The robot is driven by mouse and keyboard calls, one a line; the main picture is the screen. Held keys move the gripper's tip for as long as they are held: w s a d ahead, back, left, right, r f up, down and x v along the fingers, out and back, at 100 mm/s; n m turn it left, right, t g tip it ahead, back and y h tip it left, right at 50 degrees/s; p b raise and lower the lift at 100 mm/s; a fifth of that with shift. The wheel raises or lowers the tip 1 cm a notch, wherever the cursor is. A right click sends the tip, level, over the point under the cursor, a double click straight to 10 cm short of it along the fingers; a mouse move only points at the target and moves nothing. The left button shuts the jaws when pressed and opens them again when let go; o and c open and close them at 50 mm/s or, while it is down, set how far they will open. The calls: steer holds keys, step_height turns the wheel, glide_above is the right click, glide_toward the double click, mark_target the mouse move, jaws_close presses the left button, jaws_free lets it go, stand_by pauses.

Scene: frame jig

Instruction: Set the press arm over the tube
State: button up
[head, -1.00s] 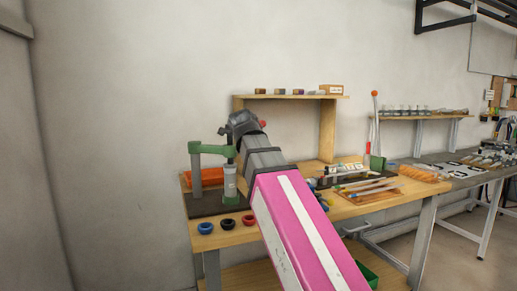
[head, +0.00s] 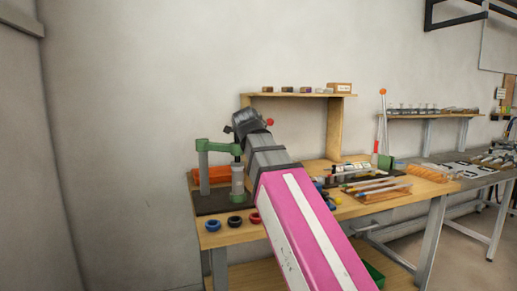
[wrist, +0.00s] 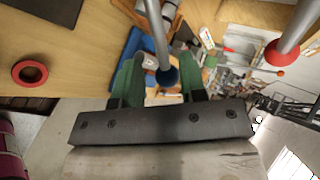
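The green press arm (head: 216,147) runs level from a grey post (head: 203,168) at the left of the bench. Its right end appears above an upright grey tube (head: 237,177) with a green lower band; exact alignment cannot be told. My gripper (head: 246,120) is up beyond the tube in the head view, its fingers hidden there. In the wrist view my gripper (wrist: 158,72) shows two green fingers apart. A grey rod with a dark blue end (wrist: 167,76) appears between them; contact is unclear. A second rod with a red end (wrist: 276,53) is to the right.
The jig stands on a dark base plate (head: 212,207). An orange bin (head: 218,174) is behind it. Blue (head: 213,225), black (head: 235,222) and red (head: 254,218) bowls line the bench's front edge. A wooden shelf (head: 338,130) and tool trays are to the right.

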steer(key=v, duration=1)
steer(key=shift+s+r, duration=0.25)
steer(key=shift+a, duration=0.15)
